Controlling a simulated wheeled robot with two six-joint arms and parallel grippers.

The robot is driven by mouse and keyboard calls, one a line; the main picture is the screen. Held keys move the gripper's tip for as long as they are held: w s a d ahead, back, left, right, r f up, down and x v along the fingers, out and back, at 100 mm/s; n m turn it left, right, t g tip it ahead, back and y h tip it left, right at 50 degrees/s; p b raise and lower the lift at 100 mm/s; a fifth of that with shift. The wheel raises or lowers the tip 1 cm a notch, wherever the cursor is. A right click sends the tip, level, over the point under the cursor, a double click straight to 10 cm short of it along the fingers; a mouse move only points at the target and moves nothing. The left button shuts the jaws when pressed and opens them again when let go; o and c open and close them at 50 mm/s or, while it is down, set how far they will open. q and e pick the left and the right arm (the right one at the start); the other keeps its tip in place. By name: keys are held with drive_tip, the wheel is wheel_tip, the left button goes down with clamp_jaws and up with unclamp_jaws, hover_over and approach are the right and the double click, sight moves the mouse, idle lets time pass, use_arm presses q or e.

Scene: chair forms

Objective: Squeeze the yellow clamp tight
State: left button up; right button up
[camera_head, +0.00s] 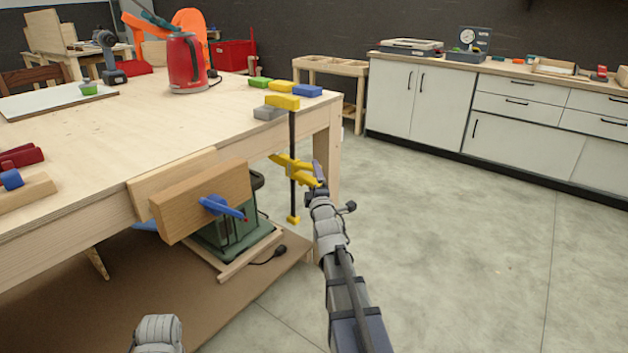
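The yellow clamp (292,150) stands upright at the table's right corner. Its yellow top jaw lies over a grey block (269,113) on the tabletop. Its dark bar hangs down past the edge, with a yellow sliding jaw and handle midway and a yellow stop at the bottom. My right gripper (316,180) is at the right end of the yellow handle, touching or very close to it. Its fingers are small and overlap the handle, so I cannot tell whether they are shut on it. Part of my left arm shows at the bottom; its gripper is out of view.
The wooden table (130,140) carries a red kettle (186,62) and green, yellow and blue blocks near the clamp. A wooden vise with a blue handle (222,207) juts from its front. White cabinets (440,95) stand behind. The floor at right is clear.

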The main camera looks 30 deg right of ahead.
drive_tip(key=shift+w+r, duration=0.1)
drive_tip(key=shift+w, duration=0.05)
idle(0.4)
drive_tip(key=shift+w, duration=0.7)
